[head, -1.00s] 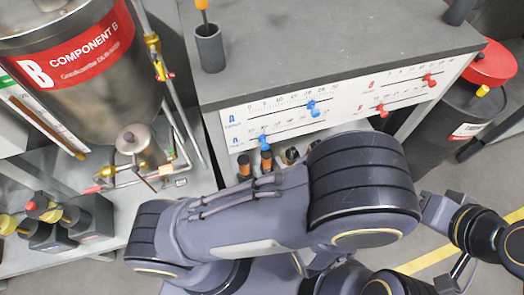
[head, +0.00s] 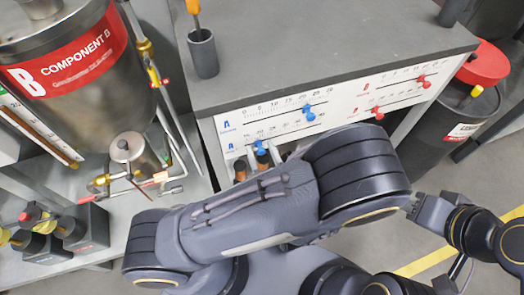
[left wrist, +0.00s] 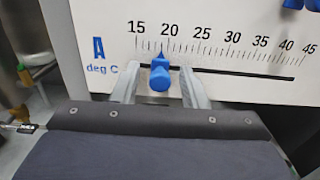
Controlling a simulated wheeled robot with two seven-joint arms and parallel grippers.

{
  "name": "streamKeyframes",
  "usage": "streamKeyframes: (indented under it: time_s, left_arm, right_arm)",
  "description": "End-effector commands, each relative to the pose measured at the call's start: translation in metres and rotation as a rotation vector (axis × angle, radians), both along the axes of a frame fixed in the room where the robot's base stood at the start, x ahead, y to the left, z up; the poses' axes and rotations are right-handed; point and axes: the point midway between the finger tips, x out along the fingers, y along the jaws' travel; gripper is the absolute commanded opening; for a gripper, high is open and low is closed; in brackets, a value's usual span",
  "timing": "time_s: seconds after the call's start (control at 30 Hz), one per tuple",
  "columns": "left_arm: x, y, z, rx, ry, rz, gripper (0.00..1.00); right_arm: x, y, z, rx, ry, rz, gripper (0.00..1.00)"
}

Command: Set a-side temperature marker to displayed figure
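The a-side temperature slider is the lower left row of the white panel (head: 222,122), marked "A deg C". Its blue marker (left wrist: 159,72) points between 15 and 20, a little short of 20, in the left wrist view. It also shows in the head view (head: 258,145). My left gripper (left wrist: 163,86) is open, with one finger on each side of the marker and a visible gap at both sides. In the head view its fingers (head: 262,155) are partly hidden by my forearm. No displayed target figure is readable.
Another blue marker (head: 308,113) sits on the slider above. Two red markers, an upper (head: 425,81) and a lower (head: 377,113), sit at the panel's right. Orange-topped items stand below the panel. A grey cup (head: 202,53) with an orange-handled tool stands on the tabletop (head: 300,45).

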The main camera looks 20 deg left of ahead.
Motion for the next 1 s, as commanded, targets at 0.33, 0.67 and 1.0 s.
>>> streamKeyframes:
  time_s: [0.33,0.67,1.0]
  left_arm:
    - [0.000,0.000,0.000,-0.001,-0.001,0.000,0.03]
    - [0.003,-0.006,0.000,-0.002,-0.002,0.000,0.00]
    - [0.040,-0.061,-0.001,-0.003,-0.001,0.000,0.00]
  right_arm:
    - [0.000,0.000,0.000,0.000,0.000,0.000,0.40]
    - [0.000,0.000,0.002,0.000,0.000,0.000,0.40]
    - [0.000,0.000,0.007,0.000,0.000,0.000,0.40]
